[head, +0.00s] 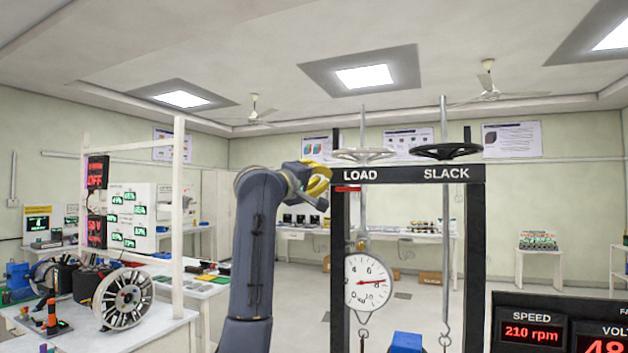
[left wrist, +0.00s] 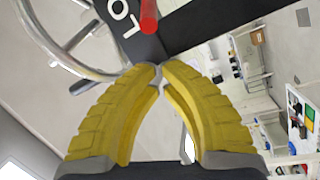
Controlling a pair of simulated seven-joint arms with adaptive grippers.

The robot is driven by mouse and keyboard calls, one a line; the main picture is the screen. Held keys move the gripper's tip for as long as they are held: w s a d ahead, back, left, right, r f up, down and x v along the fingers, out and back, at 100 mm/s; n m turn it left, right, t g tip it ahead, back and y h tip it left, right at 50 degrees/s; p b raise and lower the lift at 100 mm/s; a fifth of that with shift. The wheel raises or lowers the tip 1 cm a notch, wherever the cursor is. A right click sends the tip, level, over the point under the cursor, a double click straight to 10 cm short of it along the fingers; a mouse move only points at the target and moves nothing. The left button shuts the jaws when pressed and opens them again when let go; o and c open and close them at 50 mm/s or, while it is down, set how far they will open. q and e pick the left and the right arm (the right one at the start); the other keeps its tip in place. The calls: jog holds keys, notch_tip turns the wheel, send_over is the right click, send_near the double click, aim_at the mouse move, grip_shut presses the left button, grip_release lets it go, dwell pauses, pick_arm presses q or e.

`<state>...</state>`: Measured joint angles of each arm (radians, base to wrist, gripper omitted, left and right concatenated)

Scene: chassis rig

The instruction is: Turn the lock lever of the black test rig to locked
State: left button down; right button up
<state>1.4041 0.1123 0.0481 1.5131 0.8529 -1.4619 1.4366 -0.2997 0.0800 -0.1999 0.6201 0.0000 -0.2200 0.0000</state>
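The black test rig (head: 476,250) is a tall frame with a top beam marked LOAD and SLACK. A small red lever (head: 348,189) lies level on its left post, under LOAD. The lever's red end (left wrist: 148,15) also shows at the top of the left wrist view, just beyond the fingertips. My left gripper (head: 326,180) has yellow fingers and is just left of the rig's left post. In the left wrist view its fingertips (left wrist: 160,66) come together with nothing held between them. They look apart from the lever. My right gripper is not in view.
A grey handwheel (head: 364,155) and a black handwheel (head: 446,151) top the rig. A dial gauge (head: 369,282) hangs inside it, and a blue block (head: 406,342) is below. A display panel (head: 560,300) stands at right. A spoked wheel (head: 123,299) is on the left bench.

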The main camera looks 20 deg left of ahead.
aim_at(338, 182)
pick_arm(q)
jog(key=shift+s+d+f, duration=0.45)
jog(key=shift+s+d, duration=0.1)
jog(key=shift+d, duration=0.15)
jog(key=shift+s+d+f, duration=0.4)
jog(key=shift+s+d, duration=0.1)
jog(key=shift+d, duration=0.2)
jog(key=shift+s, duration=0.15)
jog(key=shift+s+d+n+y, duration=0.1)
jog(key=shift+d+n+y, duration=0.15)
jog(key=shift+n+y, duration=0.2)
